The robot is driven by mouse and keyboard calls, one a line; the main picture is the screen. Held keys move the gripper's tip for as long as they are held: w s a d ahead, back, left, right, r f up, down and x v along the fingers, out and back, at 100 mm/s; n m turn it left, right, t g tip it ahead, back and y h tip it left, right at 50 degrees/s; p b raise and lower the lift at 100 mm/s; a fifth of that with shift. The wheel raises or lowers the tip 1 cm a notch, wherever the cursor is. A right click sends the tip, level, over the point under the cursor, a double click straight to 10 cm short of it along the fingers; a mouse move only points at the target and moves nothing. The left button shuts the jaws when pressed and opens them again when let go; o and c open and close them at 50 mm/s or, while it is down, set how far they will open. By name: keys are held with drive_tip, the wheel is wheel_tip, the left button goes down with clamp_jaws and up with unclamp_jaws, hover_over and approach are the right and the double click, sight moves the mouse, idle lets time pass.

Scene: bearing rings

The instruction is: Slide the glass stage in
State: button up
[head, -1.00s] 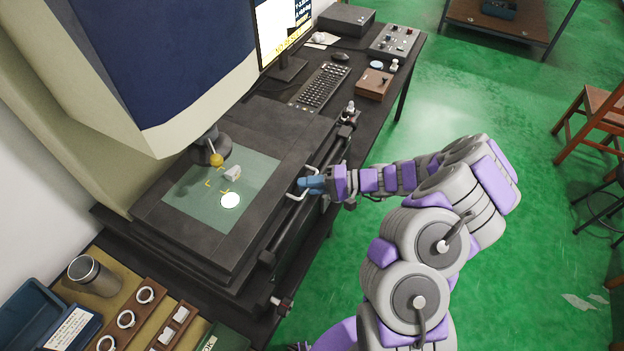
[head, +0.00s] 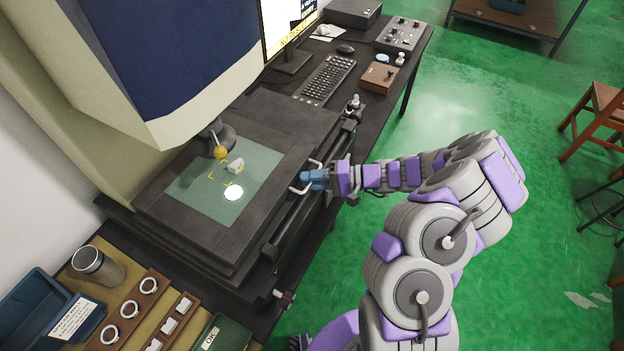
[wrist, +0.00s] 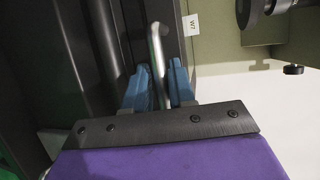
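The glass stage (head: 190,197) is a green-tinted pane set in a dark frame under the machine head. A small pale block (head: 235,166) and a bright round spot (head: 233,193) show on it, with yellow corner marks. A metal handle (head: 300,188) sticks out from the front of the stage. My gripper (head: 308,178) is at the handle. In the wrist view, the blue fingers of my gripper (wrist: 160,88) stand on either side of the handle bar (wrist: 158,52). The fingers are close to the bar; whether both touch it is hard to tell.
A tray with rings (head: 128,312), a metal cup (head: 97,265) and a blue bin (head: 32,300) stand at the lower left. A keyboard (head: 325,80) and control boxes are at the back. A rail with knobs (head: 284,296) runs along the bench front.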

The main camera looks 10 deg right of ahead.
drive_tip(key=shift+d, duration=0.1)
drive_tip(key=p+v, duration=0.3)
drive_tip(key=v, duration=1.4)
drive_tip(key=shift+d, duration=0.15)
